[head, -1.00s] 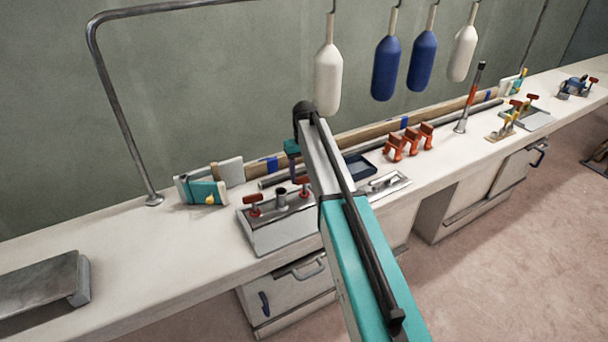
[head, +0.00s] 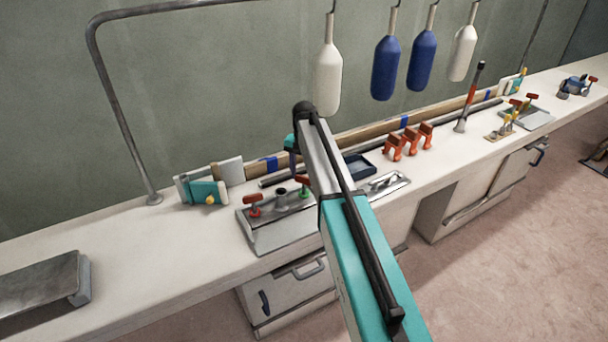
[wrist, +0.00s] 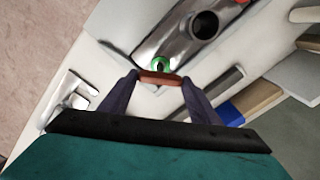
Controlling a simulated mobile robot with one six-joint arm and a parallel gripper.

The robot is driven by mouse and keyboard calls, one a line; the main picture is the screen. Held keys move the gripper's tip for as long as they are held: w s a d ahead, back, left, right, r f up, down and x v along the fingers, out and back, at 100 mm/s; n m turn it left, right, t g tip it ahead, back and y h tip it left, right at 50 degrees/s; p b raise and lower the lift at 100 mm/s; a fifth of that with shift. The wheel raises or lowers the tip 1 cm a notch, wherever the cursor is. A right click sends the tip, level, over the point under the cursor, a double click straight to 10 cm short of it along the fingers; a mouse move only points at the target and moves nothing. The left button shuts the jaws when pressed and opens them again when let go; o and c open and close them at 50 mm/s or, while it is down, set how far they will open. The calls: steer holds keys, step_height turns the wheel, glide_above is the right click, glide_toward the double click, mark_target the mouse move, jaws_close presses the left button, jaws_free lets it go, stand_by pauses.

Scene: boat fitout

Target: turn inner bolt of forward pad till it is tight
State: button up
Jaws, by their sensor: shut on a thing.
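A metal pad (head: 285,237) sits on the bench with a short dark post (head: 281,198) at its middle and a red-handled bolt on either side. The left bolt (head: 255,207) stands free. The right bolt (head: 304,191) shows green below its red handle. In the wrist view my gripper (wrist: 160,79) is shut on that red handle (wrist: 159,77), one purple finger at each end. A green ring (wrist: 160,67) shows just beyond the handle, and the post's open top (wrist: 204,25) lies beyond that. In the head view my arm hides most of the gripper.
A blue tray (head: 358,165), a metal plate (head: 385,185) and orange clamps (head: 408,142) lie to the right. A second pad (head: 530,117) is farther right. Fenders (head: 386,68) hang above the bench.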

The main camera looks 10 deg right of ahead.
steer(key=shift+w+a+r, duration=0.1)
steer(key=shift+r, duration=0.1)
stand_by(0.3)
steer(key=o, duration=1)
steer(key=shift+o, duration=0.2)
steer(key=shift+f, duration=0.1)
steer(key=shift+r, duration=0.2)
step_height(320, 180, up, 14)
steer(key=b, duration=0.2)
steer(key=shift+f, duration=0.25)
steer(key=shift+f, duration=0.1)
